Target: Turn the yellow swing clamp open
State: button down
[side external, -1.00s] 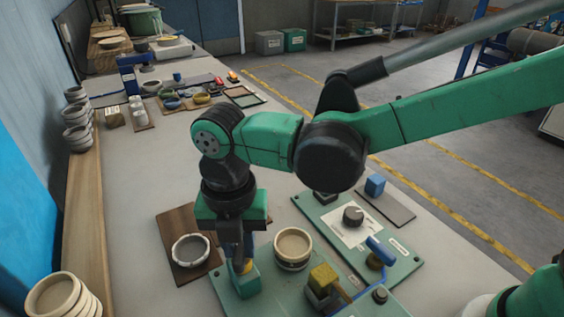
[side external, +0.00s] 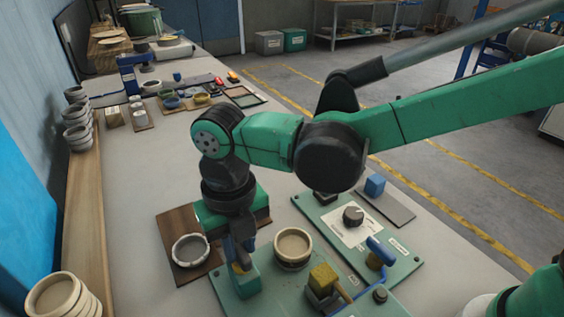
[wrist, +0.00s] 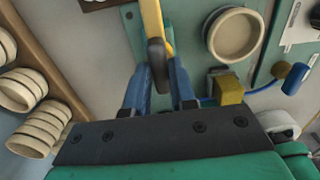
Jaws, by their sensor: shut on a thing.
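The yellow swing clamp (wrist: 151,18) shows in the wrist view as a yellow bar with a dark end, which lies between my blue fingers. In the side external view only a small yellow part of the clamp (side external: 240,268) shows, above a green block; my gripper hides the rest. My gripper (side external: 240,258) points down and is shut on the clamp; its fingers (wrist: 160,82) sit on either side of the dark end in the wrist view. A round cream dish (side external: 293,246) stands on the green base plate (side external: 272,287) to the right of my gripper.
A yellow block (side external: 322,278) on a dark holder stands to the right on the plate. A blue-handled lever (side external: 380,250) and a dial panel (side external: 348,222) lie beyond. A grey bowl (side external: 190,250) sits on a brown board to the left. Stacked rings (side external: 60,298) stand at lower left.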

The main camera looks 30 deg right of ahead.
dwell(0.3)
jog(key=c, duration=0.7)
grip_release()
jog(key=shift+r, duration=2.8)
jog(key=shift+d, duration=0.1)
